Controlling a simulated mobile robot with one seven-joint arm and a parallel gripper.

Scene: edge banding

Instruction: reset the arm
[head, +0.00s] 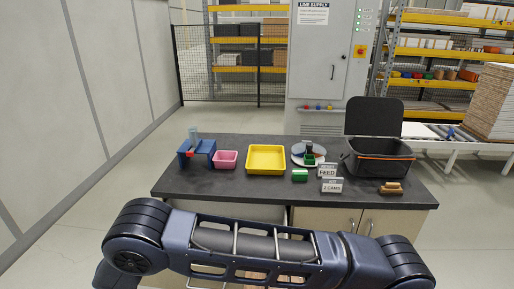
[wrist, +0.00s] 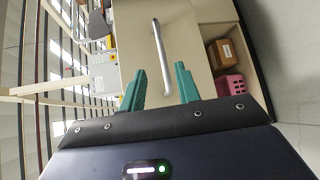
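My arm (head: 255,250) lies folded across the bottom of the head view, in front of the workbench (head: 240,195). My gripper (wrist: 160,72) shows in the wrist view only. Its two teal fingers stand apart with nothing between them. It faces the front of a beige cabinet door with a long metal handle (wrist: 162,47), apart from it as far as I can tell. The gripper's end is out of the head view.
In the wrist view an open shelf holds a cardboard box (wrist: 222,53) and pink basket (wrist: 231,87).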

